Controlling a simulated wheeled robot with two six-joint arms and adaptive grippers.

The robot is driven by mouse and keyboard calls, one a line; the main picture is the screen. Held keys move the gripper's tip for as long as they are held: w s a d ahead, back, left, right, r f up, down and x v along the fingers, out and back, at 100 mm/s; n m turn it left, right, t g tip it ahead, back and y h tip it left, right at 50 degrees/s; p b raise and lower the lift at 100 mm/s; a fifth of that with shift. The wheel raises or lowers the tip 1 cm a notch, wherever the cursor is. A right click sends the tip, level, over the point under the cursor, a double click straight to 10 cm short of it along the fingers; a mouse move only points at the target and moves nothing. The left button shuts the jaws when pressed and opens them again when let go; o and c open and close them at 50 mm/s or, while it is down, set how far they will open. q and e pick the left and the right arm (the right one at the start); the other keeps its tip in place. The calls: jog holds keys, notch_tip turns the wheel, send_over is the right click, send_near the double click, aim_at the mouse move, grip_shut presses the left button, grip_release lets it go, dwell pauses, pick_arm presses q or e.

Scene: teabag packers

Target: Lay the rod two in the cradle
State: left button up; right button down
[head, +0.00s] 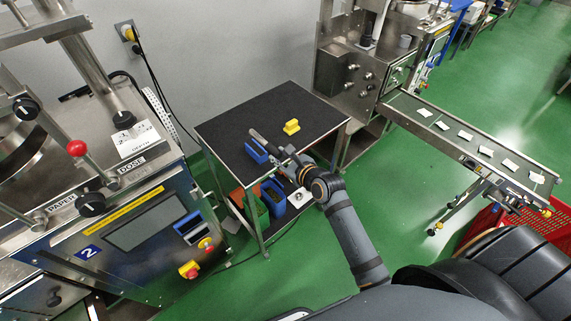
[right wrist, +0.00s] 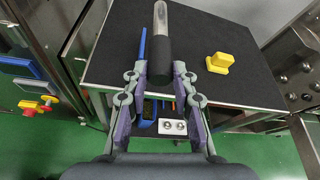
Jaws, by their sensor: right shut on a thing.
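My right gripper (head: 285,157) is shut on a rod (head: 263,140), dark with a lighter metal-like end. In the right wrist view the rod (right wrist: 160,52) points away from the fingers (right wrist: 159,77), over the black top of a cart. A blue block (head: 256,151) is close beside the rod; in the right wrist view it (right wrist: 142,46) is a narrow strip left of the rod. A yellow notched block (head: 291,127) stands farther back, apart from the rod, and right of it in the right wrist view (right wrist: 220,63). Which block is the cradle I cannot tell. My left gripper is out of view.
The cart top (head: 300,100) is mostly clear. Its lower shelf holds a blue bin (head: 273,198), an orange-red bin and a white plate with silver knobs (right wrist: 172,127). A control-panel machine (head: 125,225) stands left, a conveyor (head: 460,140) right.

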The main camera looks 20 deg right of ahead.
jog(key=w+f+b, duration=0.1)
jog(key=b, duration=0.1)
jog(key=w+a+f+b, duration=0.1)
jog(key=b, duration=0.1)
jog(key=shift+w+f, duration=0.25)
jog(key=shift+w, duration=0.1)
jog(key=shift+w+f, duration=0.1)
jog(key=shift+f, duration=1.45)
jog(key=shift+c, duration=1.9)
grip_release()
